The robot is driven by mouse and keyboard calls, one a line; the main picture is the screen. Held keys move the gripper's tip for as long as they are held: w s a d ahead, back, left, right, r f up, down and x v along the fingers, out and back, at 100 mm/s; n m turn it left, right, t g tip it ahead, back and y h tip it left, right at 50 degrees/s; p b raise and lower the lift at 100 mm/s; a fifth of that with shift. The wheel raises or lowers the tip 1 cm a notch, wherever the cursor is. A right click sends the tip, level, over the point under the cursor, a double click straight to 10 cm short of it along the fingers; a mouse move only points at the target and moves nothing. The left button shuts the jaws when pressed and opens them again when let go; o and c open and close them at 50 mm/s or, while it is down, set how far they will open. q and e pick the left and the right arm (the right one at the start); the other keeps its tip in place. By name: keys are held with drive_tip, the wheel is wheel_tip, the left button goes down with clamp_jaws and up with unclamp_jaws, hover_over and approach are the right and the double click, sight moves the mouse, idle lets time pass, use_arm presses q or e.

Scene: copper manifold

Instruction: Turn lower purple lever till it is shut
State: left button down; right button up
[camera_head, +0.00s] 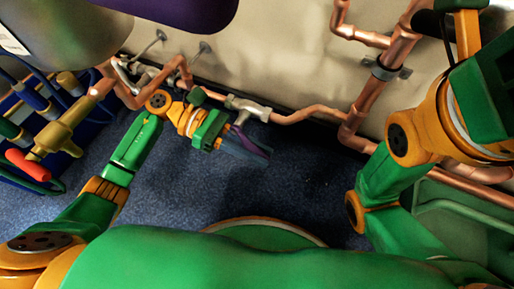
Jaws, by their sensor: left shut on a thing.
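The purple lever (238,125) shows only as a small strip beside the valve (247,108) on the copper pipe. My left gripper (250,148) is at this lever, its dark fingers shut on it below the valve. The fingers hide most of the lever, so its exact angle is hard to tell. My right arm is at the right edge, and its fingers are out of the frame.
Copper pipes (372,95) run along the pale wall (280,60). A large grey tank (70,35) stands at upper left. A brass fitting with a red handle (28,165) is at far left. Blue carpet (300,180) lies open below the pipe.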

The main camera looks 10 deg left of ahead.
use_arm(q)
drive_tip(key=c, duration=0.8)
unclamp_jaws()
drive_tip(key=shift+o, duration=0.2)
